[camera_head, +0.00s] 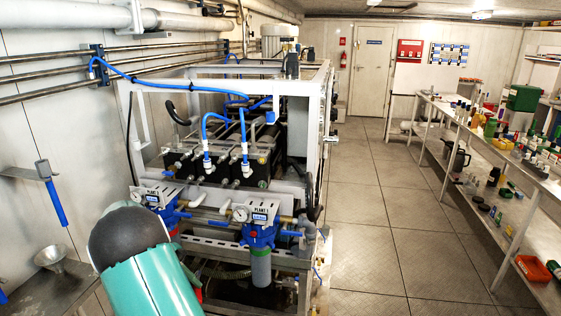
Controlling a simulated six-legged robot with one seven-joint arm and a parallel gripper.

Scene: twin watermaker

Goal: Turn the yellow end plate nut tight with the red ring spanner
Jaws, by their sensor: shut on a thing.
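My arm (150,265), teal with a dark rounded joint, fills the lower left and reaches in front of the watermaker frame (300,225). My gripper is not visible; the arm's own bulk may hide it. I cannot make out the red ring spanner for certain. A small red patch (198,294) shows just right of my arm, too little of it to name. The yellow end plate nut cannot be picked out. Two plant units with gauges and blue heads stand at the frame's front, a left one (160,197) and a right one (260,225).
Blue hoses (180,86) loop over the frame's front. A blue-handled tool (52,195) and a metal funnel (54,258) are at the left wall. Open floor (375,225) lies right of the frame. Cluttered shelves (490,160) line the right side.

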